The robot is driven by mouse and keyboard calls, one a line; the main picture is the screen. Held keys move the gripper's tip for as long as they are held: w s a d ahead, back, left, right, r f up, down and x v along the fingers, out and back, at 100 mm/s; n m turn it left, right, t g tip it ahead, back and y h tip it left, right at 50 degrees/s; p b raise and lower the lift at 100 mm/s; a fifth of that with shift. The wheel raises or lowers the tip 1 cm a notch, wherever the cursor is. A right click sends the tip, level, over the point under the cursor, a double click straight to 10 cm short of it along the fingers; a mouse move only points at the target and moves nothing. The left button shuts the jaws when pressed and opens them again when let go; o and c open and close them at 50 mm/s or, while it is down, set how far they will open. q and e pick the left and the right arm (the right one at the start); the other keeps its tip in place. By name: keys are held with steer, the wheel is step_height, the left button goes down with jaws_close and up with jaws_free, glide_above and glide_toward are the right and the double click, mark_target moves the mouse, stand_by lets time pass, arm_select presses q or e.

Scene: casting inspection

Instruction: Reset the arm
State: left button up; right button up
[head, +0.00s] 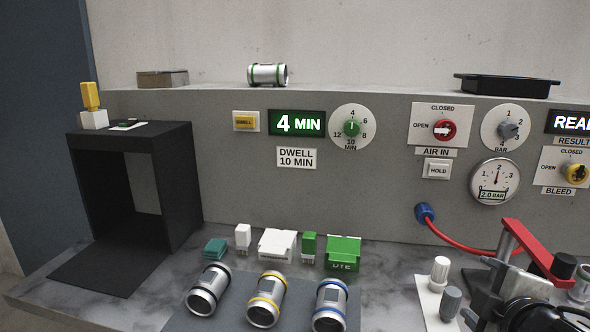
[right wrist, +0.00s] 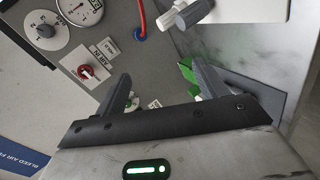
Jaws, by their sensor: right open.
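My right gripper (right wrist: 165,88) shows large in the right wrist view. Its two grey fingers stand wide apart, and I see nothing held between them. A green part and a small patch of the work surface show behind the fingers. In the head view, dark parts crowd the lower right corner beside the red-handled clamp (head: 525,245), and the gripper's fingers are hard to make out there. My left gripper is in neither view.
A black open box (head: 180,185) stands left. A red hose (head: 465,245) runs from the panel toward the clamp.

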steer(key=s+a+f+m+g+y, duration=0.2)
steer(key=s+a+f+m+g, duration=0.3)
steer(key=s+f, duration=0.55)
steer(key=s+a+f+m+g+y, duration=0.1)
steer(key=s+a+f+m+g, duration=0.4)
steer(key=s+f, duration=0.55)
steer(key=w+a+f+t+y, duration=0.2)
steer(key=w+a+f+t, duration=0.3)
steer(key=w+f+t, duration=0.1)
steer(key=shift+w+a+f+t+y, duration=0.15)
steer(key=shift+a+f+t+y, duration=0.25)
steer(key=shift+f+t, duration=0.1)
